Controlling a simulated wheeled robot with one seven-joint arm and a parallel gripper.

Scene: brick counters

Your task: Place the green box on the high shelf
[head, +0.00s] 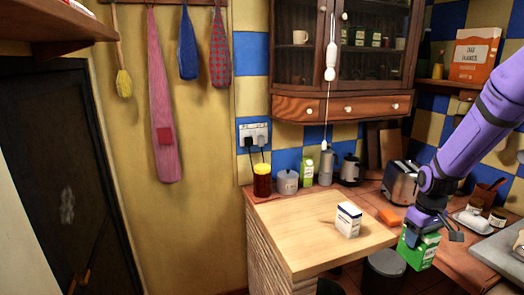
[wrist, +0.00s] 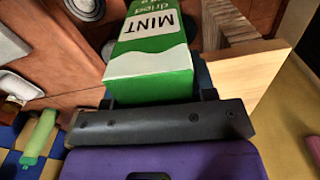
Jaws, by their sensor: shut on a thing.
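My gripper (head: 428,222) is shut on a green box (head: 421,253) at the right of the head view, and the box hangs below it near the counter's front edge. In the wrist view the green box (wrist: 150,70) shows a white panel reading "MINT" and sits between the fingers (wrist: 155,98). A wooden shelf (head: 60,28) is high on the wall at the upper left. Another shelf (head: 445,84) at the upper right bears an orange and white box. I cannot tell which one is the high shelf.
A white carton (head: 348,220) stands on the pale wooden counter (head: 290,225). A toaster (head: 400,183), an orange item (head: 390,217) and jars stand around the back and right. A dark bin (head: 383,270) is below. A glass-fronted cabinet (head: 345,55) hangs above.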

